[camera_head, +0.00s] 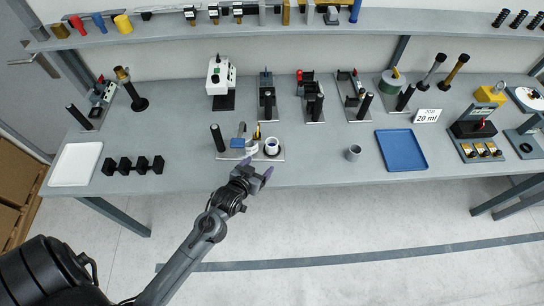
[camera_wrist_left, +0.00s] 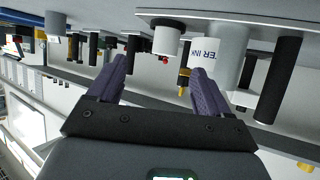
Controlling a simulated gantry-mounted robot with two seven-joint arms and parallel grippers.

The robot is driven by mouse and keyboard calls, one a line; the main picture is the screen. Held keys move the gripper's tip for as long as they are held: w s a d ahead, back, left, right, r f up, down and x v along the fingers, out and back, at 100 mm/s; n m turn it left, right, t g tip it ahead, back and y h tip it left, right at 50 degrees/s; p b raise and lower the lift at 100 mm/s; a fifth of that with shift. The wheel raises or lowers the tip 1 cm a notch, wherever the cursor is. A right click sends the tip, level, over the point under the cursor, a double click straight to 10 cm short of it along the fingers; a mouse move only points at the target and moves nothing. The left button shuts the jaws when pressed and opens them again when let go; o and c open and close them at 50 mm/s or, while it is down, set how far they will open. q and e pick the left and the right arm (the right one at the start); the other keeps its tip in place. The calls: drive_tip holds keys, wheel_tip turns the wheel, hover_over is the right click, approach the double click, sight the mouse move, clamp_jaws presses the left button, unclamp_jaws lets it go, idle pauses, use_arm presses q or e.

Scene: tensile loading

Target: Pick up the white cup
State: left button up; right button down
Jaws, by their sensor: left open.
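The white cup (camera_head: 271,147) stands upright on a small metal plate near the front edge of the bench, its round opening facing up. In the left wrist view, which is upside down, a white cylinder on a dark base that looks like the cup (camera_wrist_left: 167,39) shows beyond the fingers. My left gripper (camera_head: 257,168) is just in front of the plate at the bench edge. It is open and empty, its two purple fingers (camera_wrist_left: 160,70) spread apart and not touching the cup. My right gripper is out of view.
A black post (camera_head: 218,138) and a blue-topped piece (camera_head: 238,143) stand left of the cup. A small grey cup (camera_head: 353,153) and a blue tray (camera_head: 401,150) are to its right. A black dumbbell-like rack (camera_head: 133,165) lies left. Several fixtures stand behind.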

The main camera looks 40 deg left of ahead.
sight(269, 149)
use_arm(q)
drive_tip(key=shift+w+a+f+t+y+b, duration=0.2)
drive_tip(key=shift+w+a+f, duration=0.1)
drive_tip(key=shift+f, duration=0.15)
drive_tip(key=shift+w+a+f+t+y+b, duration=0.1)
drive_tip(key=shift+w+a+f+b, duration=0.1)
drive_tip(key=shift+w+a+f, duration=0.15)
drive_tip(key=x, duration=0.5)
drive_tip(key=shift+w, duration=0.25)
drive_tip(key=shift+r+b+x, duration=0.15)
drive_tip(key=shift+x, duration=1.05)
drive_tip(key=shift+r+b+x, duration=0.15)
drive_tip(key=shift+x, duration=1.1)
drive_tip(key=shift+w+a, duration=0.1)
drive_tip(key=shift+a, duration=0.1)
drive_tip(key=shift+c, duration=0.4)
drive_tip(key=c, duration=1.1)
drive_tip(key=shift+c, duration=0.2)
